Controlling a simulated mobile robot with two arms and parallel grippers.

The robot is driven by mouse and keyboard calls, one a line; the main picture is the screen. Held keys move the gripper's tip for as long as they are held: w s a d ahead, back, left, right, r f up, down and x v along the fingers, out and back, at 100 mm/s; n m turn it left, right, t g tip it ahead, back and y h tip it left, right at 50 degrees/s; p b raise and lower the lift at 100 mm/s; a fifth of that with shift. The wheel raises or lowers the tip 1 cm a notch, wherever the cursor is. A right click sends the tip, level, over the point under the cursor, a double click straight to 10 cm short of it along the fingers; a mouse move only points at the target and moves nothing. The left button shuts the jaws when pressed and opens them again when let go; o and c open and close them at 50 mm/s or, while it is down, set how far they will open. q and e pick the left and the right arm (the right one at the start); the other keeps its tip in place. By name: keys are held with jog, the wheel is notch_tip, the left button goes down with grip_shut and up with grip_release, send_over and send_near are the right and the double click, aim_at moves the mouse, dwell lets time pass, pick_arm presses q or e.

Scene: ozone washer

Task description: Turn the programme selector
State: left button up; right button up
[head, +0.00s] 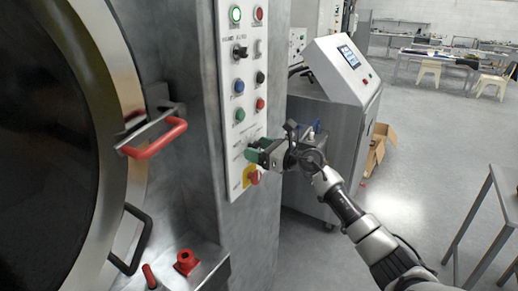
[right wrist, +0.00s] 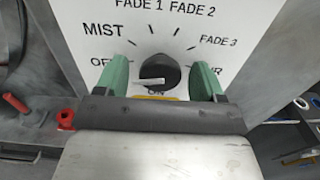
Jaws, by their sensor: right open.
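The programme selector (right wrist: 158,72) is a round black knob with a white pointer line on the white panel. Its labels include MIST, FADE 1, FADE 2 and FADE 3, with OFF and another label partly covered by my fingers. The pointer line lies nearly level, on the knob's left half. My right gripper (right wrist: 162,80) is open, its green fingers standing on either side of the knob with gaps showing. In the head view my right gripper (head: 257,152) is at the lower panel and hides the knob. My left gripper is not in view.
The control panel (head: 233,108) carries several buttons and a switch (head: 240,52) above, and a red emergency knob (head: 253,176) below the gripper. The washer door with its red handle (head: 155,138) is at left. A grey console (head: 335,80) stands behind; open floor lies right.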

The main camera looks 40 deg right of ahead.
jog(key=c, duration=0.9)
jog(key=m+p, duration=0.2)
jog(key=m, duration=0.1)
jog(key=shift+r+p, duration=0.15)
jog(key=shift+p, duration=0.15)
jog(key=m+p, duration=0.3)
jog(key=m, duration=0.1)
jog(key=shift+m, duration=0.4)
jog(key=m+p, duration=0.3)
jog(key=m, duration=0.1)
jog(key=shift+m+p, duration=0.85)
jog(key=shift+m, duration=1.15)
